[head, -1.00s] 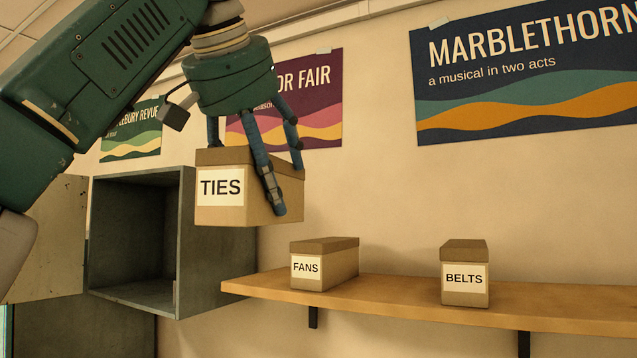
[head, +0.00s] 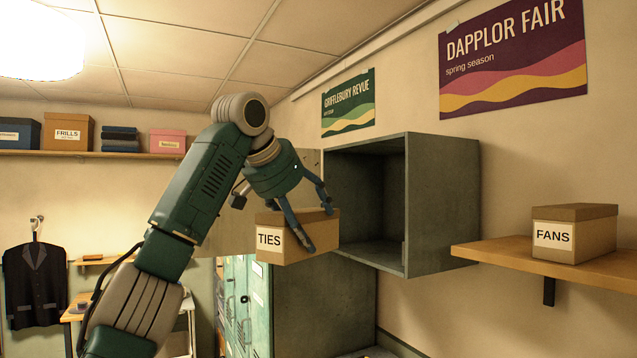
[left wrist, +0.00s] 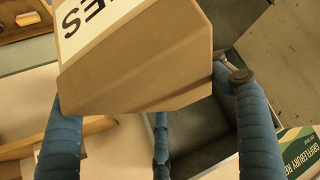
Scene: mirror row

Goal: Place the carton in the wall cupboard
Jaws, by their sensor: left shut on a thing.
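The brown carton labelled TIES (head: 325,232) is held in my left gripper (head: 300,215), whose blue fingers close around it from above. The carton hangs in the air in front of the wall cupboard and looks about level. The carton fills the top of the left wrist view (left wrist: 140,55), with blue fingers on either side. The grey-green wall cupboard (head: 441,200) is open at the front, and the part of its inside that shows looks empty. Its open door is partly hidden behind my left arm. My right gripper is not in view.
A wooden shelf (head: 490,252) to the right of the cupboard bears a FANS carton (head: 590,235). Green lockers (head: 250,300) stand below the cupboard. A back shelf (head: 95,154) holds several boxes. A dark jacket (head: 35,285) hangs at left.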

